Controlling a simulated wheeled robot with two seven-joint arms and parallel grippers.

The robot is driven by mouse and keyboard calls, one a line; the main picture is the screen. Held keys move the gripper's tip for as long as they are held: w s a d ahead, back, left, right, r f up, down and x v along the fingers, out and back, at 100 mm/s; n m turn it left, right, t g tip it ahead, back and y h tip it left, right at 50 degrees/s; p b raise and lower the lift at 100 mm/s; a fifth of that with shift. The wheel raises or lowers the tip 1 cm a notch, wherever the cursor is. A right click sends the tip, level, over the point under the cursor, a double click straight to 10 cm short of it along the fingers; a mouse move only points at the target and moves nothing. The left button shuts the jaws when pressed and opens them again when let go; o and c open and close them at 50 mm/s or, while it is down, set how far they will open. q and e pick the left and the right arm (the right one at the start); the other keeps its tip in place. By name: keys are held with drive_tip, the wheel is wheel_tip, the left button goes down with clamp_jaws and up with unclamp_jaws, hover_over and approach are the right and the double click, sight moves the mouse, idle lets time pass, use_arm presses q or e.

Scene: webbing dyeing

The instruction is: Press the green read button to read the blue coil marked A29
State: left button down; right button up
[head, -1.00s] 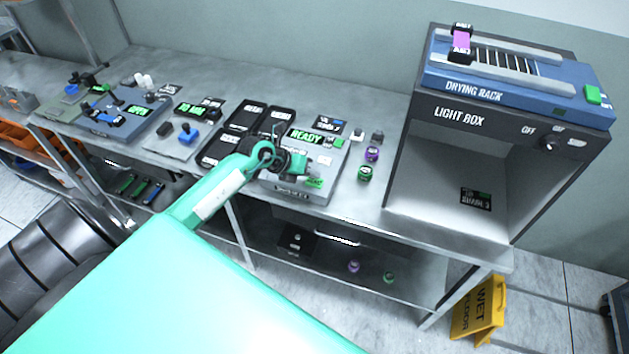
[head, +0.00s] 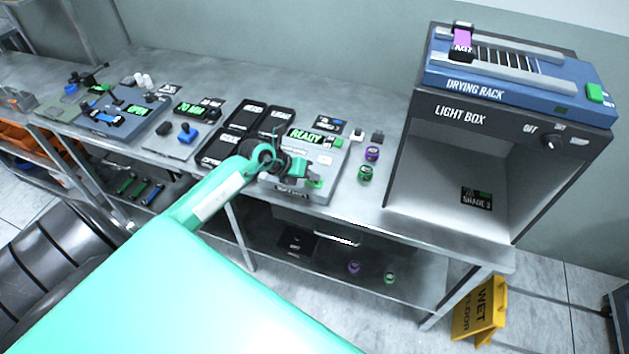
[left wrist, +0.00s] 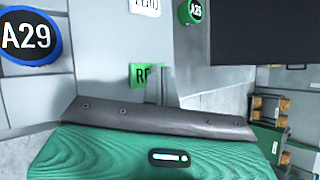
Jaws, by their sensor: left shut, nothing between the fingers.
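The grey reader (head: 330,158) stands on the bench with a green READY display. Its green read button (head: 315,183) is at the front right, beside my left fingertips. In the left wrist view the button (left wrist: 138,74) shows part of its lettering, partly covered by the fingers. The blue coil marked A29 (left wrist: 29,42) sits at the left of that view; my gripper hides it in the head view. My left gripper (head: 304,172) is shut and empty over the reader's front. Contact with the button cannot be told. My right gripper is out of view.
The light box (head: 398,190) stands right of the reader, with the blue drying rack (head: 560,92) on top. A purple coil (head: 372,153) and a green coil (head: 365,173) stand between reader and box. Black trays (head: 243,117) lie left of the reader.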

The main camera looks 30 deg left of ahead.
sight(311, 182)
use_arm(q)
drive_tip(key=shift+f, duration=0.25)
drive_tip(key=shift+r, duration=0.1)
idle(0.4)
drive_tip(key=shift+r+p, duration=0.65)
drive_tip(key=shift+r, duration=0.15)
drive_tip(key=shift+r, duration=0.25)
wheel_tip(311, 182, up, 5)
drive_tip(key=p, duration=0.4)
drive_tip(key=shift+f, duration=0.2)
